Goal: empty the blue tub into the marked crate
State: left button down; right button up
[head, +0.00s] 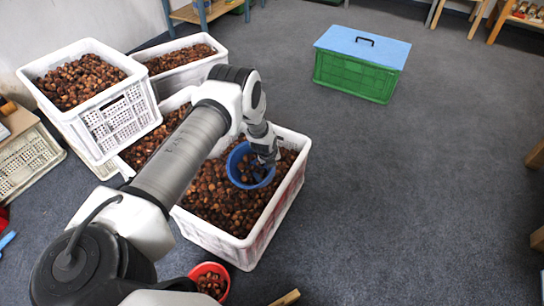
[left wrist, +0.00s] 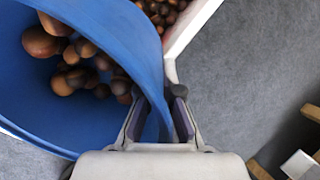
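The blue tub (head: 236,178) is over the front white crate (head: 238,246), which is full of chestnuts. Several chestnuts lie inside the tub, seen also in the left wrist view (left wrist: 60,110). My left gripper (head: 266,157) is shut on the tub's rim; in the left wrist view its fingers (left wrist: 160,112) stand on either side of the blue wall. Whether the tub touches the chestnuts below is hard to tell. No clear mark shows on any crate, so I cannot tell which is the marked one. My right gripper is not in view.
Another white crate of chestnuts (head: 118,128) stands raised at the left, with one more (head: 208,72) behind. A green crate with a blue lid (head: 358,77) stands at the back. A red bowl of chestnuts (head: 224,270) is low in front.

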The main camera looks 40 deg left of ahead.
pick_arm(q)
jog(key=t+b, duration=0.1)
jog(key=b, duration=0.1)
jog(key=s+r+t+b, duration=0.1)
jog(key=t+b, duration=0.1)
jog(key=b, duration=0.1)
jog(key=s+r+t+b, duration=0.1)
jog(key=t+b, duration=0.1)
jog(key=b, duration=0.1)
jog(key=s+t+b, duration=0.3)
jog(key=b, duration=0.1)
jog(key=s+t+y+b, duration=0.1)
jog(key=s+t+b, duration=0.2)
jog(key=b, duration=0.1)
jog(key=s+n+t+b, duration=0.1)
jog(key=s+t+b, duration=0.2)
jog(key=t+b, duration=0.1)
jog(key=shift+s+d+r, duration=0.15)
jog(key=shift+d+r, duration=0.1)
jog(key=shift+r, duration=0.1)
jog(key=shift+s+r+t+y+b, duration=0.3)
jog(key=shift+s+r+y+b, duration=0.1)
jog(key=shift+b, duration=0.3)
jog(key=shift+w+r, duration=0.1)
